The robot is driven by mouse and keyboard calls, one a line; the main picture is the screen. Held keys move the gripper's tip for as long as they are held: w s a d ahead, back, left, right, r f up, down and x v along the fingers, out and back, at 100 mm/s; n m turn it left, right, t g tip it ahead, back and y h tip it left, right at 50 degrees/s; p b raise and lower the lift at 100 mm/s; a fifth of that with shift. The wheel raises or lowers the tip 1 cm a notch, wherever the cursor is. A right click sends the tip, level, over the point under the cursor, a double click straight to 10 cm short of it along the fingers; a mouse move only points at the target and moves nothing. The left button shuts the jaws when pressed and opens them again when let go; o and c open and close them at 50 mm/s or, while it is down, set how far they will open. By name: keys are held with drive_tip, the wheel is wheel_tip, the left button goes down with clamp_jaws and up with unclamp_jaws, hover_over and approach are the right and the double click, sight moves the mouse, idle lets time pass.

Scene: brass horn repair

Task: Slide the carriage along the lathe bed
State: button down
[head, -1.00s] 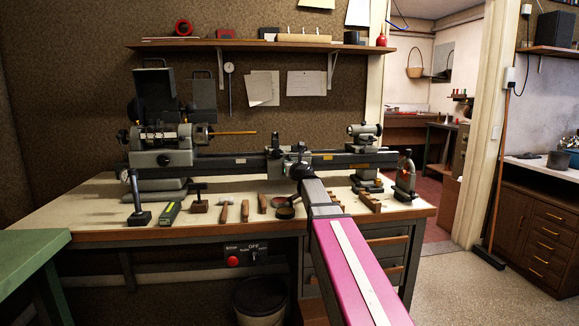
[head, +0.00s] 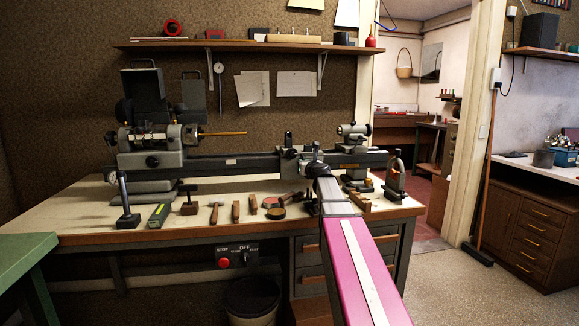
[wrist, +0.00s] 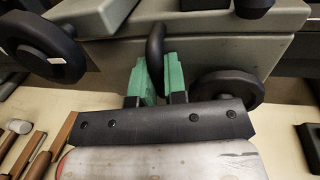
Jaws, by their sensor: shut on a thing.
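The lathe carriage (head: 290,154) sits on the long dark lathe bed (head: 235,162), right of the bed's middle and nearer the tailstock (head: 353,140) than the headstock (head: 150,158). In the wrist view, my gripper (wrist: 160,82) has its green pads shut on an upright black handle (wrist: 155,42) in front of the grey carriage body. Black handwheels show on its left (wrist: 42,48) and right (wrist: 228,88). In the head view my arm hides part of the carriage's front, and the grip itself is hard to make out.
Several hand tools, among them a hammer (head: 215,212) and a green-topped block (head: 159,215), lie on the workbench (head: 85,212) before the bed. A black post stand (head: 126,217) is at front left. A clamp-like stand (head: 395,182) is at right. The bed left of the carriage is clear.

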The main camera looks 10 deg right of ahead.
drive_tip(key=d, duration=0.3)
drive_tip(key=shift+d, duration=0.3)
drive_tip(key=c, duration=1.5)
unclamp_jaws()
drive_tip(key=shift+o, duration=0.2)
drive_tip(key=shift+a, duration=0.1)
drive_tip(key=s+d, duration=0.2)
drive_tip(key=s, duration=0.8)
drive_tip(key=shift+s, duration=0.35)
drive_tip(key=shift+d, duration=0.1)
